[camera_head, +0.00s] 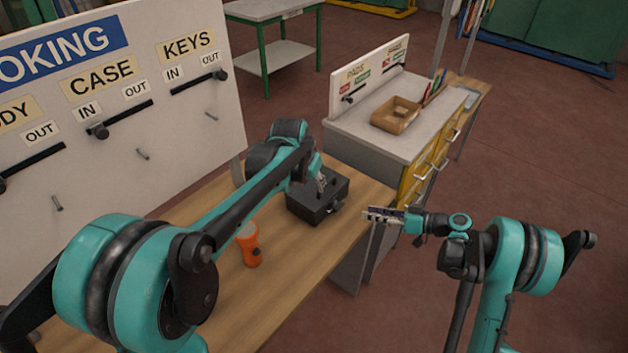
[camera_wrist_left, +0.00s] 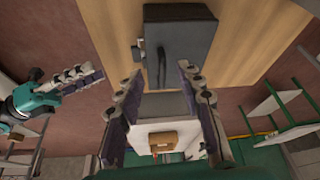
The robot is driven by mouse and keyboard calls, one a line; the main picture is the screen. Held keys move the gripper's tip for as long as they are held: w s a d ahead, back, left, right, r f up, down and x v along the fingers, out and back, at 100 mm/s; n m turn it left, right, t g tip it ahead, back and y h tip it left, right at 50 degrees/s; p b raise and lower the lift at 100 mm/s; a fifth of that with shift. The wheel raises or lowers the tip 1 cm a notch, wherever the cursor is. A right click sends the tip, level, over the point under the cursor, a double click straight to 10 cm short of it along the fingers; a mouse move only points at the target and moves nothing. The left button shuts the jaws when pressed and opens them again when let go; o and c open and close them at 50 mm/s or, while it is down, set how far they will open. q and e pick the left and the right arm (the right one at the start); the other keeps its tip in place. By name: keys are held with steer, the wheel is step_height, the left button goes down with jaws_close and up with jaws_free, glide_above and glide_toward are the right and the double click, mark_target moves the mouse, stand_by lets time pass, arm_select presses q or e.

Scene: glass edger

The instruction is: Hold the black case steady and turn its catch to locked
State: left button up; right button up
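The black case (camera_head: 309,212) sits closed on the wooden table near its far right end. It also shows at the top of the left wrist view (camera_wrist_left: 190,35). A small catch (camera_head: 337,207) sticks out from its side; it appears at the left edge of the case in the left wrist view (camera_wrist_left: 138,52). I cannot tell its setting. My left gripper (camera_head: 322,183) is over the case, its fingers spread (camera_wrist_left: 160,70) with a dark handle-like bar between them; contact is unclear. My right gripper (camera_head: 381,215) is beside the table edge, right of the case, apart from it and empty.
A tall labelled board (camera_head: 150,110) stands along the table's back. A grey drawer cabinet (camera_head: 370,148) with a cardboard tray (camera_head: 396,114) stands beyond the case. Open floor lies to the right.

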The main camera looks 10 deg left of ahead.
arm_select(q)
steer(key=x, duration=0.4)
steer(key=w+x, duration=0.1)
steer(key=x, duration=0.4)
steer(key=shift+w+d+f, duration=0.1)
steer(key=shift+w, duration=0.05)
